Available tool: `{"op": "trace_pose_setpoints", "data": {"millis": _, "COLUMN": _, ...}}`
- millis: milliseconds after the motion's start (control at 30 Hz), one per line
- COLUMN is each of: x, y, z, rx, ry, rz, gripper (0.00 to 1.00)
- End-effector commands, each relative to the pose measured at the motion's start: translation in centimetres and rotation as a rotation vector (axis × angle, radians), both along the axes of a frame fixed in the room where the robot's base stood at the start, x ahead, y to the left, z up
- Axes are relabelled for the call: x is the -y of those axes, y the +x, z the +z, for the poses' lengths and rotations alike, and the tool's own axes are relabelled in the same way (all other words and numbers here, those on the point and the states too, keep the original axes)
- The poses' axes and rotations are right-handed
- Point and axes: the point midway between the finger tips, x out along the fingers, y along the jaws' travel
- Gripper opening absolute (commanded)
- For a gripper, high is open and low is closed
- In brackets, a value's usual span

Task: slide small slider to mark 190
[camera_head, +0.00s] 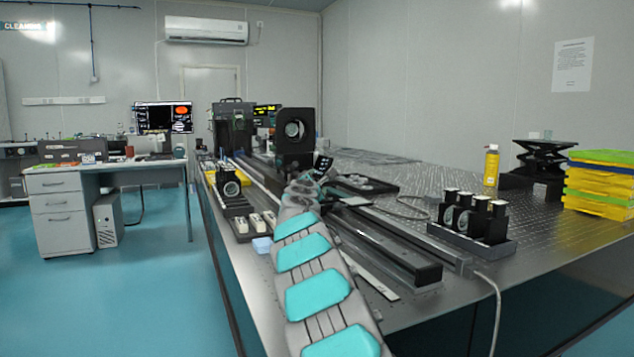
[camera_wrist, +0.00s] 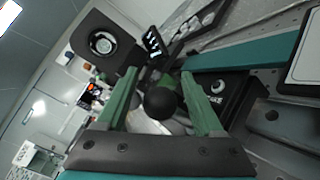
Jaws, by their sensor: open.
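My gripper (camera_wrist: 160,76) is open, its two green fingers spread in the wrist view. A round black knob (camera_wrist: 160,103) shows between the fingers, with gaps on both sides; I cannot tell how far it lies from them in depth. A dark block with pale lettering (camera_wrist: 232,92) is just right of the right finger, possibly part of a slider. In the head view my arm reaches over the optical table to the long black rail (camera_head: 390,250). The small slider cannot be clearly told apart there, and mark 190 is not legible.
A tall black mount with a round lens (camera_head: 294,130) stands beyond my arm; it also shows in the wrist view (camera_wrist: 103,42). A rack of optics (camera_head: 474,222) stands right of the rail. Yellow and green trays (camera_head: 600,182) are at the far right.

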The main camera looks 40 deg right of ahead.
Motion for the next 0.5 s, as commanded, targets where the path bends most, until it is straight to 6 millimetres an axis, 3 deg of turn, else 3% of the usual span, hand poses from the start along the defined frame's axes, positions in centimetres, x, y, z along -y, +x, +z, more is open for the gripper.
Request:
{"op": "trace_pose_setpoints", "data": {"millis": 67, "x": 0.00, "y": -0.01, "z": -0.01, "rx": 0.000, "ry": 0.000, "rz": 0.000, "gripper": 0.67}}
{"op": "trace_pose_setpoints", "data": {"millis": 500, "x": -0.11, "y": 0.06, "z": 0.03, "rx": 0.000, "ry": 0.000, "rz": 0.001, "gripper": 0.17}}
